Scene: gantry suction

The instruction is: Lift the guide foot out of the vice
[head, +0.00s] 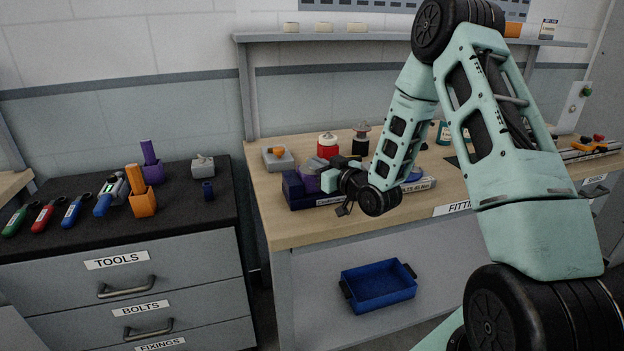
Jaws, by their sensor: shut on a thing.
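A dark blue block that looks like the vice (296,192) sits at the front left of the wooden bench, with a pale label at its foot. A purple and grey piece, seemingly the guide foot (311,171), shows at the vice, just left of my gripper. My gripper (326,178) reaches in from the right and is shut on this piece. The fingers and wrist hide much of the piece and the vice's right side. I cannot tell whether the piece is still seated between the jaws or clear of them.
Behind the vice stand a grey block with an orange knob (278,157), a red-bodied item (327,145) and a black item with a grey top (361,138). A blue bin (379,287) lies below the bench. A tool cabinet (120,232) stands left, across a gap.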

